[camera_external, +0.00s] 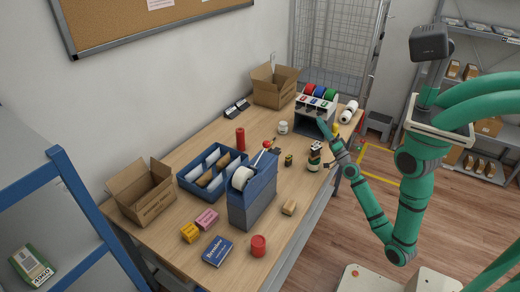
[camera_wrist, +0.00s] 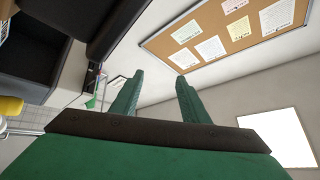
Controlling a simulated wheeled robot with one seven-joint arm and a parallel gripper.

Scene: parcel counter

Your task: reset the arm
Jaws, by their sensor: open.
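My gripper (camera_wrist: 158,92) shows in the wrist view as two green fingers standing apart, with nothing between them. In the outside view my gripper (camera_external: 324,128) is small, at the far right part of the counter, in front of the grey dispenser with coloured rolls (camera_external: 318,103). My green arm is bent low at the elbow, and its forearm rises to the left over the counter's right edge. I cannot tell how far the fingertips are from the dispenser.
A corkboard (camera_wrist: 225,35) hangs on the wall.

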